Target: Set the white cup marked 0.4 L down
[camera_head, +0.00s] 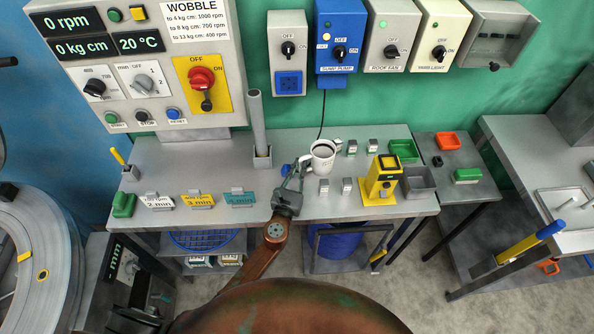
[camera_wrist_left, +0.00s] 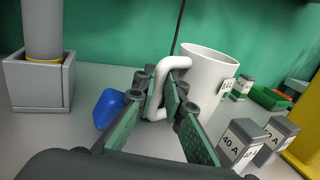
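The white cup (camera_head: 322,156) is upright at the middle of the workbench (camera_head: 262,150), with dark content showing in head view. My left gripper (camera_head: 297,178) reaches in from the front left. In the wrist view its fingers (camera_wrist_left: 160,98) are closed on the cup's handle, one on each side. The cup's base is partly hidden by the fingers, so I cannot tell whether it touches the bench. My right gripper is not in view.
A blue object (camera_wrist_left: 108,108) lies left of the fingers. Small 40 A blocks (camera_wrist_left: 241,144) stand close on the right. A grey holder with a tube (camera_head: 262,155) stands left, a yellow device (camera_head: 381,180) right. The bench front between the signs and gripper is narrow.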

